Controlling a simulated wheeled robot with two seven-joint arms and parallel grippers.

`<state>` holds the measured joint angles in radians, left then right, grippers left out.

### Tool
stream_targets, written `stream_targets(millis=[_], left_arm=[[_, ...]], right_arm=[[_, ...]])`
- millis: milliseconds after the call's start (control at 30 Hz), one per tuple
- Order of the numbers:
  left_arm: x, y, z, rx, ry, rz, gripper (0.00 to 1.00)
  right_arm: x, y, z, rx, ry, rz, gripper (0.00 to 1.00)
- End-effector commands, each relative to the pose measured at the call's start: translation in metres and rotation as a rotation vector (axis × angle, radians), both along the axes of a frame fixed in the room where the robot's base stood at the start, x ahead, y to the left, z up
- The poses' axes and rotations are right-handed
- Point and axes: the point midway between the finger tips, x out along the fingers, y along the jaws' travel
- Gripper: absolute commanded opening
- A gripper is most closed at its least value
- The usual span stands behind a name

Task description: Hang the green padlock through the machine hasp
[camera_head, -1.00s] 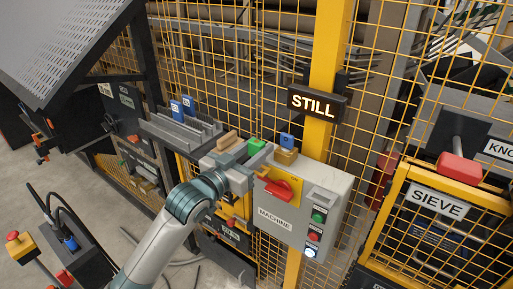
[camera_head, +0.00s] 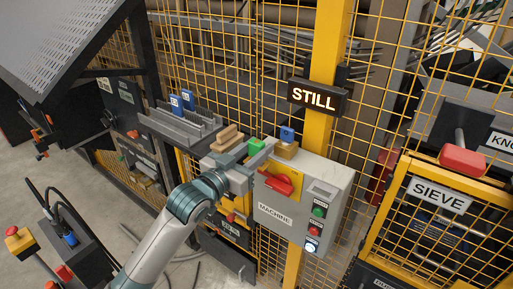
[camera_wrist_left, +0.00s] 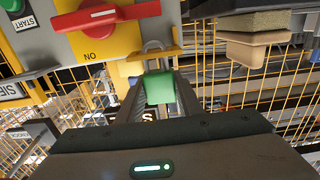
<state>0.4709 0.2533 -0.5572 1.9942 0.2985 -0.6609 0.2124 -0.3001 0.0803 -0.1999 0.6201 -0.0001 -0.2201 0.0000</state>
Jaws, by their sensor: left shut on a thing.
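The green padlock (camera_head: 255,147) is in my left gripper (camera_head: 246,165), beside the upper left of the grey machine box (camera_head: 325,200). In the left wrist view the padlock's green body (camera_wrist_left: 159,88) sits between the two fingers of my left gripper (camera_wrist_left: 160,92), which are shut on it. Its pale shackle (camera_wrist_left: 153,46) is at the yellow hasp tab (camera_wrist_left: 170,52). I cannot tell whether the shackle passes through the tab. The hasp is hard to make out in the head view. My right gripper is not in view.
The red switch handle (camera_head: 279,184) on its yellow plate is close to the gripper's right. Yellow mesh fencing lies behind.

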Motion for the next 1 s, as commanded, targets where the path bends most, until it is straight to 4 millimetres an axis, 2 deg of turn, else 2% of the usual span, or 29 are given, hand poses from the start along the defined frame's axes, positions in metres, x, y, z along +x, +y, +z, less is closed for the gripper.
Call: stream_targets(millis=[967, 1000], left_arm=[[0.0, 0.0, -0.02, -0.001, -0.001, 0.0, 0.08], [0.0, 0.0, -0.019, 0.0, -0.001, 0.0, 0.37]], right_arm=[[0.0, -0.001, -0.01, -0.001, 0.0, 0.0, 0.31], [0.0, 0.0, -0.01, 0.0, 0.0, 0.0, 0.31]])
